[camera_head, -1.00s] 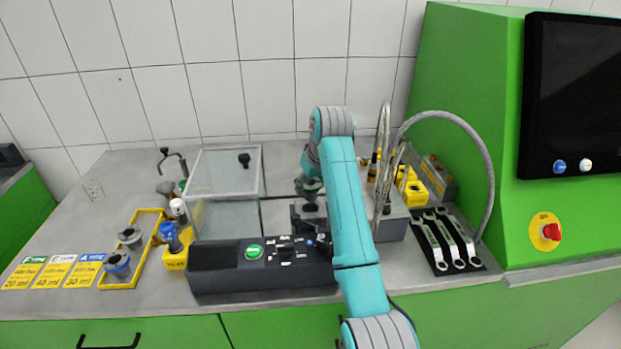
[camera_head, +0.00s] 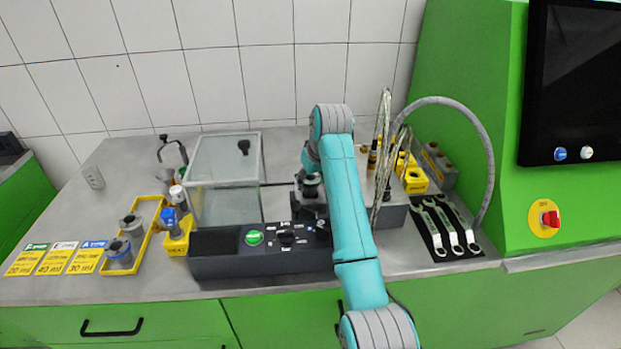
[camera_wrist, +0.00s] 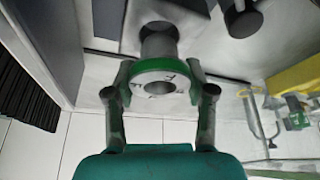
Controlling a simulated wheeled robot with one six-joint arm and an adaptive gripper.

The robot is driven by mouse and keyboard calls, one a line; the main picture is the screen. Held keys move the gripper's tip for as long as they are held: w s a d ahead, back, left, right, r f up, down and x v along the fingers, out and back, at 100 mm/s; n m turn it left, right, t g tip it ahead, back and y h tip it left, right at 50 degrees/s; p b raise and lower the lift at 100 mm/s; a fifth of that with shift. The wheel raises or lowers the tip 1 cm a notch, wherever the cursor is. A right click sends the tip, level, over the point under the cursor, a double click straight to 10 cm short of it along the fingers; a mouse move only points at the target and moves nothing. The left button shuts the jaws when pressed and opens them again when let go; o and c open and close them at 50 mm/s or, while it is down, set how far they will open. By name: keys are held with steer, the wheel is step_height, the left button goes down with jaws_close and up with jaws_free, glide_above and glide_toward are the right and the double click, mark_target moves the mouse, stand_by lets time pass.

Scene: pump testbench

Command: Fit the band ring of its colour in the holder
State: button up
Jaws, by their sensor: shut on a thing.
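My gripper (camera_wrist: 160,95) is shut on a grey flanged part with a green band ring (camera_wrist: 152,66). The fingers grip it from both sides; its pale round face with a central hole points at the wrist camera, and its grey cylinder (camera_wrist: 158,42) extends away. In the head view the held part (camera_head: 311,186) is just above a dark block behind the control box; I cannot tell if they touch. A yellow tray (camera_head: 151,234) at left holds a grey part (camera_head: 131,226) and a grey part with a blue band (camera_head: 118,254). My arm hides part of the area.
The control box (camera_head: 215,265) stands in front, with a clear glass guard (camera_head: 225,170) behind it. Green, white and blue cards (camera_head: 57,260) lie at left. Several wrenches (camera_head: 448,228) lie on a black mat at right, by a hose (camera_head: 470,130). A yellow block (camera_head: 413,178) stands behind.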

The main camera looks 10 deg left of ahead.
mark_target(311, 191)
steer(key=shift+f, duration=1.5)
stand_by(0.9)
steer(key=shift+s+d+f, duration=0.1)
steer(key=shift+s+f, duration=0.1)
steer(key=shift+f, duration=0.5)
stand_by(0.4)
steer(key=o, duration=1.4)
steer(key=shift+w+f, duration=0.1)
steer(key=shift+f, duration=0.05)
steer(key=shift+w+r, duration=0.1)
steer(key=shift+r, duration=3.8)
